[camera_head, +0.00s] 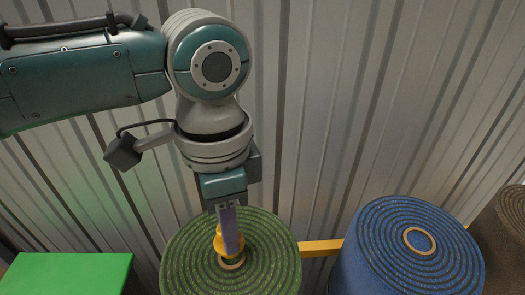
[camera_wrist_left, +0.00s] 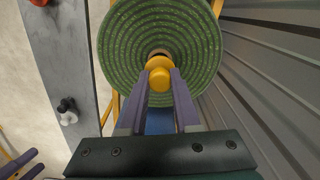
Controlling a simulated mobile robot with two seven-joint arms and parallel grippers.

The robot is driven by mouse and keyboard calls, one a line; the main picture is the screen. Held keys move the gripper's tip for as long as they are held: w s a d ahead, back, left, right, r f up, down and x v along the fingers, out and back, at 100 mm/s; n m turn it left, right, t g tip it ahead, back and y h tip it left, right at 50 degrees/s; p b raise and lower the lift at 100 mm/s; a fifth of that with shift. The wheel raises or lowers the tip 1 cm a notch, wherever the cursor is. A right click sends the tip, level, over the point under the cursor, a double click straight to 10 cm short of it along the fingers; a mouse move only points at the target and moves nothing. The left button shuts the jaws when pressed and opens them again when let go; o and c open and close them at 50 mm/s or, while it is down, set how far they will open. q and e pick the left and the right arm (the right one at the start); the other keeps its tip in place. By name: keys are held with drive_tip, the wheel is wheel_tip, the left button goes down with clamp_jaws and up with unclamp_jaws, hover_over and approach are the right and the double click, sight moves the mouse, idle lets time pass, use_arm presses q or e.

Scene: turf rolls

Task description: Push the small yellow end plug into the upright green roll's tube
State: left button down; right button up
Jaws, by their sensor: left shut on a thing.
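The small yellow end plug (camera_head: 219,244) is held between the purple fingers of my left gripper (camera_head: 230,243), which is shut on it. The plug also shows between the fingertips in the left wrist view (camera_wrist_left: 159,78). The upright green roll (camera_head: 184,262) stands below, with its spiral top facing up; it also fills the top of the wrist view (camera_wrist_left: 122,50). The tan tube rim (camera_head: 233,265) shows just under the plug, which hides part of the opening. I cannot tell whether the plug's tip is inside the tube.
A blue roll (camera_head: 380,235) stands to the right, with a brown roll (camera_head: 510,220) beyond it. A yellow bar (camera_head: 320,247) runs between the green and blue rolls. A bright green block (camera_head: 70,270) is at the lower left. A corrugated metal wall (camera_head: 340,100) rises behind.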

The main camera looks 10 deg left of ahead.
use_arm(q)
drive_tip(key=shift+p, duration=0.7)
idle(0.6)
drive_tip(key=shift+f+b, duration=1.05)
drive_tip(key=shift+f, duration=0.6)
drive_tip(key=c, duration=0.6)
unclamp_jaws()
drive_tip(key=shift+o, duration=0.2)
wheel_tip(320, 180, up, 10)
drive_tip(key=shift+p, duration=0.55)
